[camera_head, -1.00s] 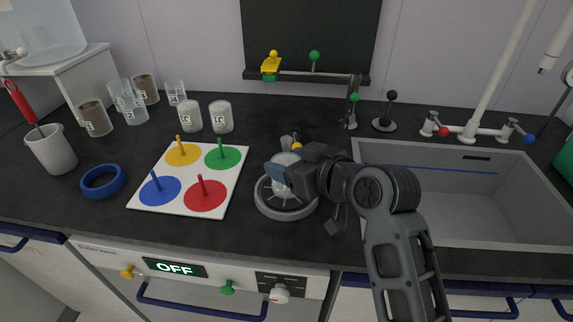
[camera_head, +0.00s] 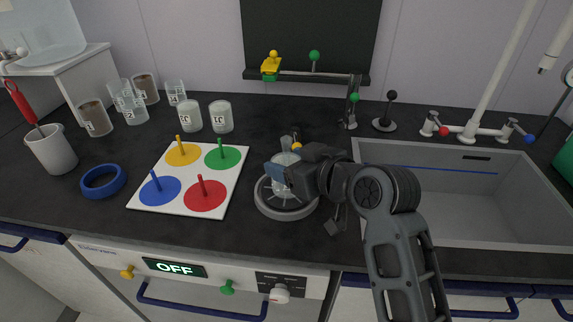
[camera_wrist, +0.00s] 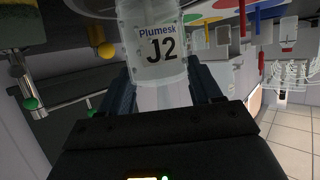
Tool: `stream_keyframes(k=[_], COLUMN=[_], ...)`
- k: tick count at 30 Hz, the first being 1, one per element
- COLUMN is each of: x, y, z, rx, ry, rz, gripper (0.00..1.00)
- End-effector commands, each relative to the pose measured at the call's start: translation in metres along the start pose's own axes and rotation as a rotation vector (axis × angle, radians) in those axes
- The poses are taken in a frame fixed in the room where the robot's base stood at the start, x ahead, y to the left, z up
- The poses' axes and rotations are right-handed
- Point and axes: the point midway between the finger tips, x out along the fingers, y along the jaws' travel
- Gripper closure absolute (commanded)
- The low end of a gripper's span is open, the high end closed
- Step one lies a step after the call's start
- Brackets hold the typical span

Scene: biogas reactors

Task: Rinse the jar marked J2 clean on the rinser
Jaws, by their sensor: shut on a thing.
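The jar marked J2 (camera_wrist: 160,42) is clear glass with a white label. In the wrist view it sits between the two fingers of my gripper (camera_wrist: 163,95), which is shut on it. In the head view my gripper (camera_head: 280,174) holds the jar (camera_head: 284,160) at the round grey rinser (camera_head: 287,212). The jar is over the rinser's middle. My gripper hides part of it, so I cannot tell whether it touches the rinser or whether water runs.
A white board (camera_head: 232,187) with coloured discs and pegs lies left of the rinser. A sink (camera_head: 450,200) is at the right. Several jars (camera_head: 135,108) stand at the back left. A blue ring (camera_head: 103,181) and a grey cup (camera_head: 52,150) are at the far left.

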Motion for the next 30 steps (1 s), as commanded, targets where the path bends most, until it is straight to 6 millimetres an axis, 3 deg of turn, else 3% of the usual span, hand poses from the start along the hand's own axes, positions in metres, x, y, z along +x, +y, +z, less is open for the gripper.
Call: stream_keyframes(k=[11,30], x=[0.0,-0.018], y=[0.0,0.0], z=[0.0,-0.043], rx=[0.001,0.0], ry=[-0.004,0.0], rz=[-0.001,0.0], gripper=[0.7,0.7])
